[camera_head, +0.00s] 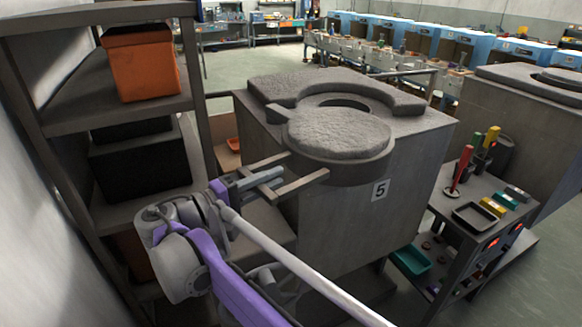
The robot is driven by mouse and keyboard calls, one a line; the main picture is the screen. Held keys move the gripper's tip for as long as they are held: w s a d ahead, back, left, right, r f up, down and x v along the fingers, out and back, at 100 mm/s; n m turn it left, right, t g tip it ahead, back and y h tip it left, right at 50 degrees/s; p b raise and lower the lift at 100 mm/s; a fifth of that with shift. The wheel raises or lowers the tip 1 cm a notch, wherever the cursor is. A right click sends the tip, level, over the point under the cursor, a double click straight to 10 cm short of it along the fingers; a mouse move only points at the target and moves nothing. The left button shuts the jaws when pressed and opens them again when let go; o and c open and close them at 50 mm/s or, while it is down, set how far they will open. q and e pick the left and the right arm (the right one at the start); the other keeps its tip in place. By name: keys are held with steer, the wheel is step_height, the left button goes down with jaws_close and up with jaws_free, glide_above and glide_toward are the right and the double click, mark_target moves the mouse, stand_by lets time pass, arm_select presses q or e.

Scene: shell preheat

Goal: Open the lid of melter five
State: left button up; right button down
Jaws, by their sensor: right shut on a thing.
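Melter five is a grey box-shaped body (330,220) with a "5" label on its front. Its thick round lid (338,133) sits shifted toward me and overhangs the front edge. Behind the lid, part of the dark round opening (347,103) shows inside the raised rim; the lid covers the rest. A forked handle (303,185) sticks out from the lid's left side. My right gripper (272,178) is shut on this handle, near its crossbar. My left gripper is not in view.
A shelf rack with an orange bin (141,62) and dark boxes (140,165) stands close on the left. A small control cart (475,230) with coloured tools and trays stands at the right. Another melter (520,115) is behind it. Open floor lies at the back.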

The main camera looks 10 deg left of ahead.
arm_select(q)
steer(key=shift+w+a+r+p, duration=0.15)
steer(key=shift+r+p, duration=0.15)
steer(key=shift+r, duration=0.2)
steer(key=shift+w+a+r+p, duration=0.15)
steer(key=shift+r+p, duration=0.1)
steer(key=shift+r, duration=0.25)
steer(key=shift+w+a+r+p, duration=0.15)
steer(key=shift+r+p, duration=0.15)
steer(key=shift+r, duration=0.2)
arm_select(e)
steer(key=shift+m+g+h, duration=0.7)
steer(key=shift+g+h, duration=0.1)
steer(key=shift+s+a, duration=0.15)
steer(key=shift+a, duration=0.95)
steer(key=shift+s+a, duration=0.15)
steer(key=shift+a, duration=0.95)
steer(key=c, duration=0.8)
jaws_free()
steer(key=shift+w, duration=0.1)
steer(key=shift+o, duration=0.2)
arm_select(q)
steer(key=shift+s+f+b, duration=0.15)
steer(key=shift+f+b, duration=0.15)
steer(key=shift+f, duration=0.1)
arm_select(e)
steer(key=v, duration=1)
steer(key=shift+s+a, duration=0.3)
